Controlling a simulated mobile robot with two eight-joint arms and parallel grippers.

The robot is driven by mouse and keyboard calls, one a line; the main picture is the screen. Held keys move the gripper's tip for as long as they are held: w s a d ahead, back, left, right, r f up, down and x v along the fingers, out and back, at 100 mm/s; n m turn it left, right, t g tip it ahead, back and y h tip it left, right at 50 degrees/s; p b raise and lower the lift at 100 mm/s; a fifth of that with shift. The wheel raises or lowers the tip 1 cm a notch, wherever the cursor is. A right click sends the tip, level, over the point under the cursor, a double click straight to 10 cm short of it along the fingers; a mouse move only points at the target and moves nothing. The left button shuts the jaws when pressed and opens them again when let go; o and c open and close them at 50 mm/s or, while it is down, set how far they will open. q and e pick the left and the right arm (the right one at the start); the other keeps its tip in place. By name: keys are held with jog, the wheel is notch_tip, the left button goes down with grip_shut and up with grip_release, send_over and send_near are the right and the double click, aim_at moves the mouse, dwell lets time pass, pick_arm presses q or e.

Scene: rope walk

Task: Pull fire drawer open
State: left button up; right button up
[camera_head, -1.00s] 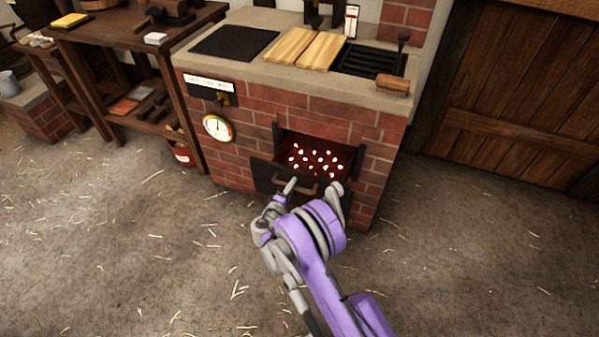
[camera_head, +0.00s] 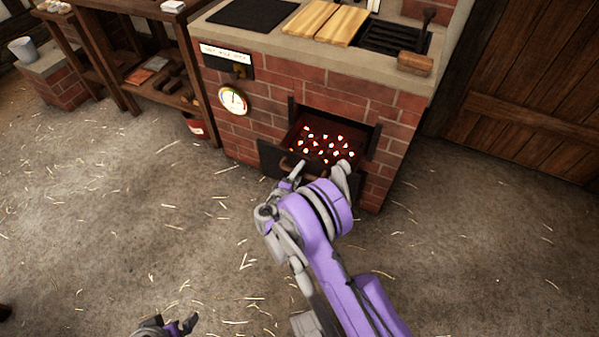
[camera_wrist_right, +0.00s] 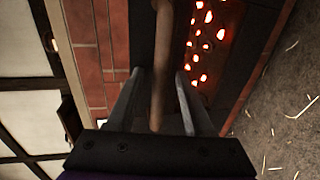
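The fire drawer (camera_head: 268,157) sits low in the front of the brick stove and stands partly out, with glowing embers (camera_head: 325,146) showing inside. Its brown bar handle (camera_wrist_right: 162,70) runs between the two fingers of my right gripper (camera_wrist_right: 157,95). Those fingers are spread, with a gap on each side of the bar. In the head view the right gripper (camera_head: 322,172) is at the drawer front and my arm hides part of it. My left gripper (camera_head: 173,324) is at the bottom edge, partly cut off, with its fingers apart, empty and far from the drawer.
The brick stove (camera_head: 270,100) carries wooden boards (camera_head: 325,22), a dark grate (camera_head: 395,35) and a round gauge (camera_head: 234,100). A wooden shelf table (camera_head: 140,60) stands to its left, with a red bucket (camera_head: 196,129) near its foot. The straw-strewn floor before the stove is clear.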

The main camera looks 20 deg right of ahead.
jog(key=v, duration=1)
jog(key=shift+s+a+p, duration=0.25)
jog(key=shift+a+p, duration=0.05)
jog(key=shift+p, duration=0.15)
